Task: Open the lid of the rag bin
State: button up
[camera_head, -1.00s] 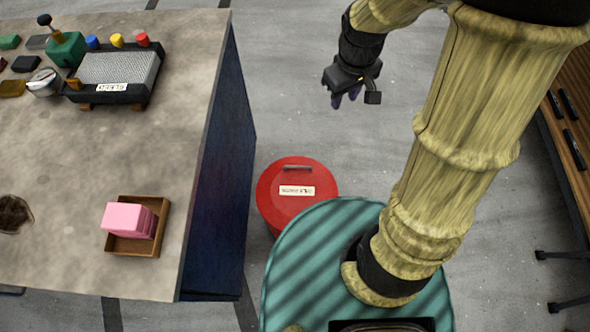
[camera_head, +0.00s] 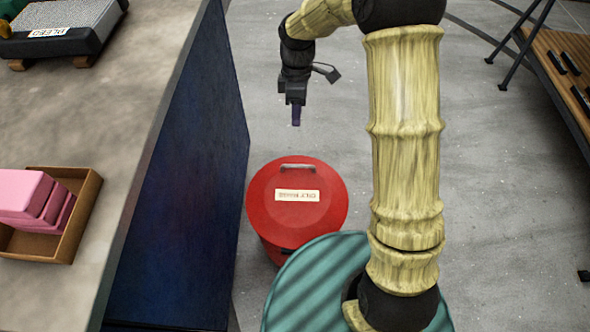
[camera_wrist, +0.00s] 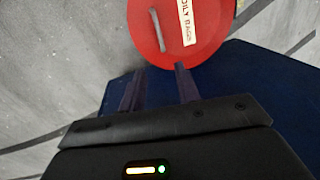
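The rag bin (camera_head: 270,237) is a round red can on the floor, with its red lid (camera_head: 297,222) lying closed on top. The lid carries a pale label reading "OILY RAGS" (camera_head: 297,195) and a grey bar handle (camera_head: 298,167) near its far edge. My gripper (camera_head: 296,122) points down beyond the bin's far side, apart from the handle. In the wrist view, the two dark fingers of my gripper (camera_wrist: 158,78) stand apart with nothing between them. The lid (camera_wrist: 172,52) and handle (camera_wrist: 157,30) lie ahead of the fingertips.
A workbench (camera_head: 185,170) with a dark blue side stands close left of the bin. An open wooden box (camera_head: 85,215) with pink blocks (camera_head: 35,200) sits on its top. A slatted wooden bench (camera_head: 560,70) stands at the right. Grey floor is clear beyond the bin.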

jog(key=shift+w+a+f, duration=0.1)
jog(key=shift+a+f, duration=0.1)
jog(key=shift+f, duration=0.3)
jog(key=b, duration=0.7)
send_over(294, 160)
jog(key=s, duration=0.4)
notch_tip(294, 160, down, 17)
jog(key=shift+d+f, duration=0.1)
jog(key=shift+s+d, duration=0.1)
grip_shut()
